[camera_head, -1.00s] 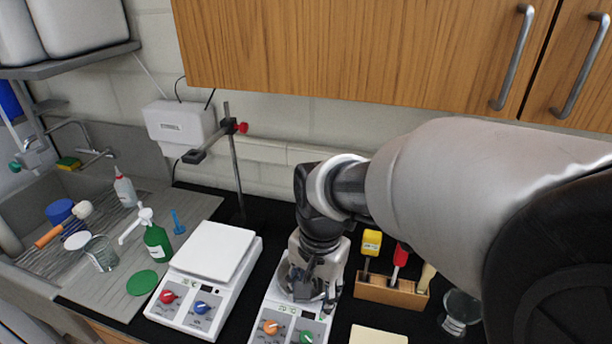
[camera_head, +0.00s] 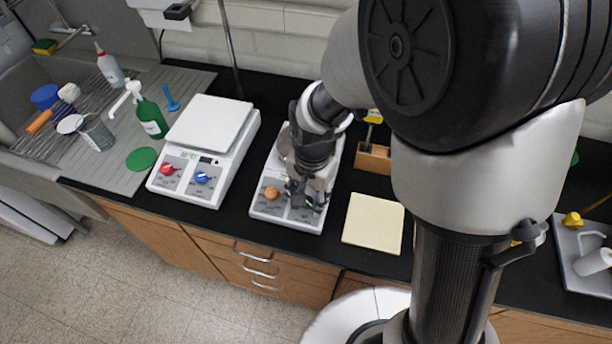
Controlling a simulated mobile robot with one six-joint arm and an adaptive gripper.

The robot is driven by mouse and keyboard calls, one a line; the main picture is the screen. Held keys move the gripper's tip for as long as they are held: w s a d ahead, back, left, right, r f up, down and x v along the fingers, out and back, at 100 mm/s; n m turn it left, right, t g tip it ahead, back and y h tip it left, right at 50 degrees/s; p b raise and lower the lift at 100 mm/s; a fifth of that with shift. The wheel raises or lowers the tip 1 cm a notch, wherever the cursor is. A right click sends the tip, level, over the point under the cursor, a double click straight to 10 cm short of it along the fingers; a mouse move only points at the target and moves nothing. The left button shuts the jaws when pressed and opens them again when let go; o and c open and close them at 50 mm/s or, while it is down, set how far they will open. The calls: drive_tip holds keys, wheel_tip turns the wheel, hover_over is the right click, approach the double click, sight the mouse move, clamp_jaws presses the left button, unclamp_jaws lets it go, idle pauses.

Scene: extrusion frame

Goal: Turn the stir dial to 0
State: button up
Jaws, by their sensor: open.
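My gripper (camera_head: 306,192) points down over the front panel of the right white hot plate (camera_head: 265,209). It is open, with its fingers at the green dial (camera_head: 308,203), which they partly cover. I cannot tell whether they touch it. An orange dial (camera_head: 271,193) sits to the left on the same panel. The left white hot plate (camera_head: 228,165) has a red dial (camera_head: 167,169) and a blue dial (camera_head: 202,178). The dial labels and pointer settings are too small to read, so I cannot tell from print which dial is stir.
A cream pad (camera_head: 373,223) lies right of the right hot plate. A wooden tool holder (camera_head: 374,159) stands behind it, partly hidden by my arm. A green bottle (camera_head: 152,121) and green disc (camera_head: 141,159) are at the sink, left. A stand rod (camera_head: 230,50) rises behind.

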drive_tip(key=shift+f, duration=0.35)
drive_tip(key=shift+c, duration=0.4)
clamp_jaws()
drive_tip(key=shift+r+n, duration=0.1)
drive_tip(key=shift+n, duration=0.3)
drive_tip(key=n+p, duration=0.1)
drive_tip(key=n, duration=0.1)
drive_tip(key=n+h, duration=0.1)
drive_tip(key=n, duration=0.1)
drive_tip(key=shift+a+n+p, duration=0.2)
drive_tip(key=shift+n+p, duration=0.1)
drive_tip(key=shift+p, duration=0.05)
drive_tip(key=n+h, duration=0.1)
drive_tip(key=n, duration=0.5)
drive_tip(key=shift+a+p, duration=0.1)
drive_tip(key=shift+p, duration=0.3)
drive_tip(key=shift+n, duration=0.3)
